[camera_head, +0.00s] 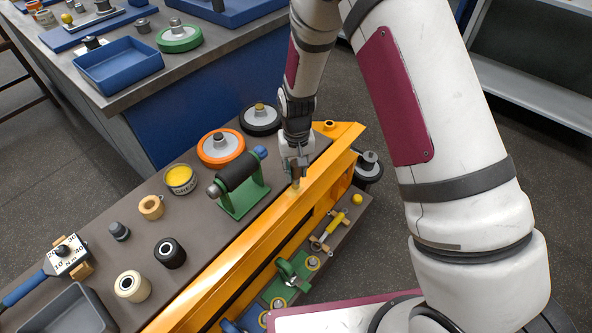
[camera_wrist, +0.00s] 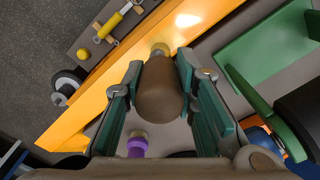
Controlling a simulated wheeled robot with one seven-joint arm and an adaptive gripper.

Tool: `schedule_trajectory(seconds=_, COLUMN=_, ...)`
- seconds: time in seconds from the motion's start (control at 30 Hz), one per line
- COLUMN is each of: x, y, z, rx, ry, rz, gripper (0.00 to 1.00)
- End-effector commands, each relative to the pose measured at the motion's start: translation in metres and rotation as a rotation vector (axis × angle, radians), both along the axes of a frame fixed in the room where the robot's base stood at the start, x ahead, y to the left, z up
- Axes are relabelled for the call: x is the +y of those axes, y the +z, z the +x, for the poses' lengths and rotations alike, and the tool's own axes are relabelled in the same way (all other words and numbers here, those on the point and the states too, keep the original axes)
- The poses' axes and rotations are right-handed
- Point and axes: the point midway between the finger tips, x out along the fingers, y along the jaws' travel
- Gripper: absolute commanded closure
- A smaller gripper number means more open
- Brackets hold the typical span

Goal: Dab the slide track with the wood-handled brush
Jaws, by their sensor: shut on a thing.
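My gripper (camera_head: 295,168) is shut on the wood-handled brush and points down beside the green roller stand. In the wrist view the brush (camera_wrist: 163,92) shows its rounded brown handle between my fingers (camera_wrist: 160,95). Its pale yellow tip (camera_wrist: 160,48) points away from me, at the edge of a long orange-yellow rail (camera_wrist: 113,85), which appears to be the slide track. The rail (camera_head: 262,245) runs along the bench edge in the head view. I cannot tell whether the bristles touch it. The brush is mostly hidden by my gripper in the head view.
The green stand with a dark roller (camera_head: 240,182) is close on the left. A grease tin (camera_head: 179,179), an orange-rimmed wheel (camera_head: 221,147) and a dark wheel (camera_head: 260,118) stand behind. A lower shelf holds a yellow-handled tool (camera_head: 330,230). A purple-banded object (camera_wrist: 137,145) lies under my gripper.

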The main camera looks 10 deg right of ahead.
Motion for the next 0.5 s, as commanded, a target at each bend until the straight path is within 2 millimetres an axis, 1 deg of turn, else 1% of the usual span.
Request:
schedule_trajectory(seconds=0.27, x=-0.0013, y=-0.0003, z=0.0015, rx=-0.001, ry=-0.001, rz=0.0, gripper=1.0)
schedule_trajectory(seconds=0.5, x=-0.0093, y=-0.0013, z=0.0091, rx=-0.001, ry=0.0, rz=0.0, gripper=1.0)
